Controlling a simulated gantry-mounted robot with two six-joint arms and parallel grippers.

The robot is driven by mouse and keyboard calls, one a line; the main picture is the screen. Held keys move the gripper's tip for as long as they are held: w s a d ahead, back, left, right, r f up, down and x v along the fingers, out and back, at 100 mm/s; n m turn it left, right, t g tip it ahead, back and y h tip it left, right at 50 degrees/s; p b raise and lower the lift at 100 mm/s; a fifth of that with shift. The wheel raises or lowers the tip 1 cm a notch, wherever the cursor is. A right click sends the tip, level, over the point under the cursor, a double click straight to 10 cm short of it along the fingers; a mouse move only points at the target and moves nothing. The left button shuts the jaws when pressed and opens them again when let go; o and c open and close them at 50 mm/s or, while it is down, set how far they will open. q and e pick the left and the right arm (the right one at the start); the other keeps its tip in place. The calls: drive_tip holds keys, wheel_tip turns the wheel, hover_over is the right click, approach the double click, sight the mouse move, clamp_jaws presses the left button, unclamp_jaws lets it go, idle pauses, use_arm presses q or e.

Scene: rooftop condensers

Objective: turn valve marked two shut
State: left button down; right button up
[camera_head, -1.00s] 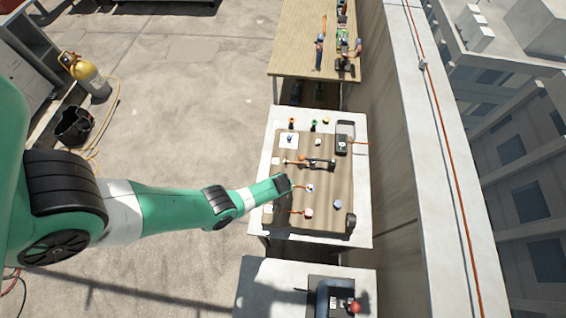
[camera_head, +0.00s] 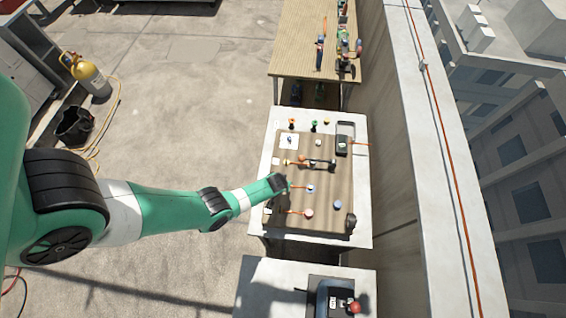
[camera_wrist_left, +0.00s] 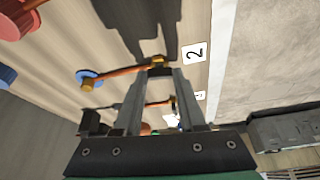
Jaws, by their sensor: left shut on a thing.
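The valve lever beside the label "2" (camera_wrist_left: 195,53) is an orange-brown bar (camera_wrist_left: 125,70) running from a blue round hub (camera_wrist_left: 88,77) to a brass-coloured end. In the wrist view my left gripper (camera_wrist_left: 160,72) is shut on that end, close to the label. In the head view the blue hub (camera_head: 310,188) sits on the brown board (camera_head: 335,182), and my left gripper (camera_head: 285,187) is at the board's left edge, with the lever stretching between them. The exact finger contact is partly hidden. My right gripper is not in view.
Another orange lever (camera_wrist_left: 155,104) shows between my fingers. A red-topped valve (camera_head: 309,212) and a blue knob (camera_head: 337,204) stand nearby on the board. A black-handled lever (camera_head: 318,163) lies behind. A wooden table (camera_head: 300,50) stands at the back; a wall runs along the right.

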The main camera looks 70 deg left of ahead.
use_arm(q)
drive_tip(key=m, duration=0.2)
drive_tip(key=shift+s+m+t+h, duration=0.1)
drive_tip(key=shift+m+t+h, duration=0.2)
drive_tip(key=m, duration=0.2)
drive_tip(key=shift+a+m+t+h, duration=0.2)
drive_tip(key=shift+m+t+h, duration=0.1)
drive_tip(key=shift+t+h, duration=0.1)
drive_tip(key=m, duration=0.1)
drive_tip(key=m+h+b, duration=0.1)
drive_tip(key=m, duration=0.1)
drive_tip(key=shift+a+f+m, duration=0.1)
drive_tip(key=shift+f+m, duration=0.05)
drive_tip(key=shift+m, duration=0.15)
drive_tip(key=m+h+b, duration=0.1)
drive_tip(key=m, duration=0.1)
drive_tip(key=shift+a+m, duration=0.1)
drive_tip(key=shift+m, duration=0.3)
drive_tip(key=shift+m+h, duration=0.7)
drive_tip(key=shift+m, duration=0.5)
drive_tip(key=shift+a+m+h, duration=0.1)
drive_tip(key=shift+m+h, duration=0.2)
drive_tip(key=shift+m, duration=0.5)
